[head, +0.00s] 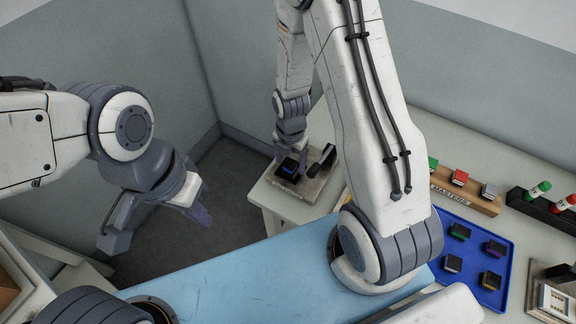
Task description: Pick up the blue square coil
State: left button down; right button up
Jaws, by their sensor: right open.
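A small dark square coil with a blue top (288,168) sits on a grey fixture plate (312,188) on the pale bench near the picture's middle. My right gripper (292,155) points down right over this coil with its fingers open. The fingers partly cover the coil, and I cannot tell whether they touch it. My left gripper (156,222) is open and empty at the left, over the dark floor and far from the coil.
A black lever (323,157) rises beside the coil. At right are a blue tray (474,228) with several coloured coils, a wooden MASTER block (481,203) with 3 coils, a black rack (545,212) with red and green cylinders, and a small device (553,302).

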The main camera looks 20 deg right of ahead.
jog(key=shift+f, duration=0.2)
grip_shut()
jog(key=shift+r, duration=0.15)
